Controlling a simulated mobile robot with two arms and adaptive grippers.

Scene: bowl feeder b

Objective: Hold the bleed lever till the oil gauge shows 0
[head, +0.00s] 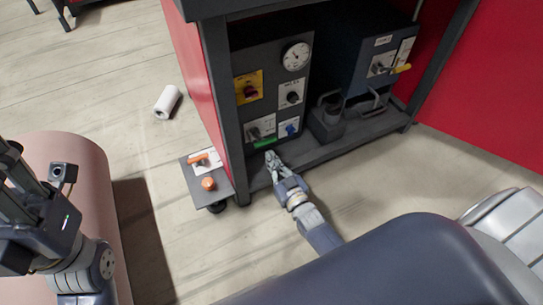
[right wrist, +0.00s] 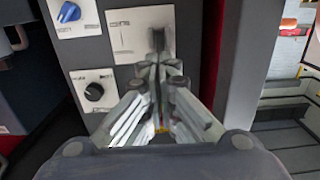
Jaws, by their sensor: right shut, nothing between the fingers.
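The round white gauge (head: 296,56) is at the top of the dark control panel; I cannot read its needle. Low on that panel a white plate (head: 262,128) carries a small dark lever, and a green bar (head: 265,143) lies just below. I cannot confirm the bleed lever's label. My right gripper (head: 268,153) is shut and empty, low in front of the panel. In the right wrist view its fingers (right wrist: 160,70) overlap a dark part on the plate (right wrist: 125,25); I cannot tell whether they touch. My left gripper (head: 18,180) shows partly at the left edge, its fingers unclear.
A blue knob (head: 290,128) and a black knob (head: 291,95) sit close by, with a yellow switch plate (head: 248,88). A white roll (head: 167,102) lies on the floor. A yellow-handled unit (head: 400,69) stands right.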

